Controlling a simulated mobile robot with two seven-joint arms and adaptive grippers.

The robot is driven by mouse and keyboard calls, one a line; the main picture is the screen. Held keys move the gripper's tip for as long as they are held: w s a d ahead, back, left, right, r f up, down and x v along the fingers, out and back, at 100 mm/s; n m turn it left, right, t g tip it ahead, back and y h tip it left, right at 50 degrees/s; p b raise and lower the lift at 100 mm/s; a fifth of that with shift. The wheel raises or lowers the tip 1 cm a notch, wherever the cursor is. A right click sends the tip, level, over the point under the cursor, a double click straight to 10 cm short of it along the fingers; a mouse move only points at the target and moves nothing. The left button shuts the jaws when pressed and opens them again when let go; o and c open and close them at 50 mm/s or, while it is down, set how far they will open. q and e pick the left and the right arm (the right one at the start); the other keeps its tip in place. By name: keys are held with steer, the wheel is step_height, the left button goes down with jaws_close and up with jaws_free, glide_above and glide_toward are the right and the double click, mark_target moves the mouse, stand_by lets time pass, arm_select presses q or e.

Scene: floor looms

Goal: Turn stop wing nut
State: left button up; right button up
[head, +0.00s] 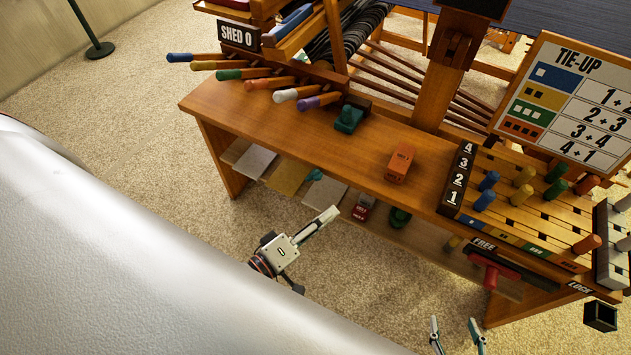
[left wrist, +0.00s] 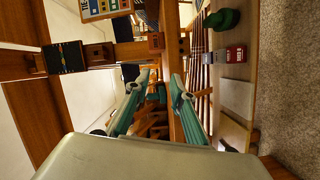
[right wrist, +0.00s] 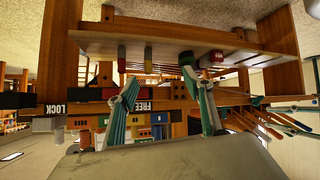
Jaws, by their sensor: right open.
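A red T-shaped piece (head: 492,266), which looks like the stop wing nut, sits on the front edge of the loom bench between a FREE label (head: 484,245) and a LOCK label (head: 580,288). Both labels show upside down in the right wrist view, FREE (right wrist: 141,106) between the fingers and LOCK (right wrist: 57,108) to their left. My right gripper (head: 453,322) is open and empty, below and in front of the red piece in the head view, apart from it. My left gripper (head: 329,216) is open and empty in front of the bench's lower shelf; its fingers (left wrist: 159,82) stand apart in the left wrist view.
The wooden bench (head: 330,155) carries an orange block (head: 399,163), a green block (head: 349,118) and a peg board (head: 530,214). A TIE-UP sign (head: 567,95) stands behind. Coloured handles (head: 243,73) stick out at left. A black open box (head: 600,316) is at right. Carpet in front is clear.

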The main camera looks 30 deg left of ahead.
mark_target(313, 179)
arm_select(q)
steer(key=w+a+f+n+t+y+b, duration=0.25)
steer(key=a+f+n+y, duration=0.25)
steer(key=a+n, duration=0.7)
steer(key=w+d+n, duration=0.1)
steer(key=w, duration=0.2)
steer(key=w+d+n, duration=0.1)
steer(key=w, duration=0.1)
steer(key=w+n, duration=0.1)
steer(key=w, duration=0.2)
steer(key=shift+w+d+r+g, duration=0.15)
steer(key=shift+w+d+g, duration=0.2)
steer(key=shift+d, duration=0.05)
jaws_close()
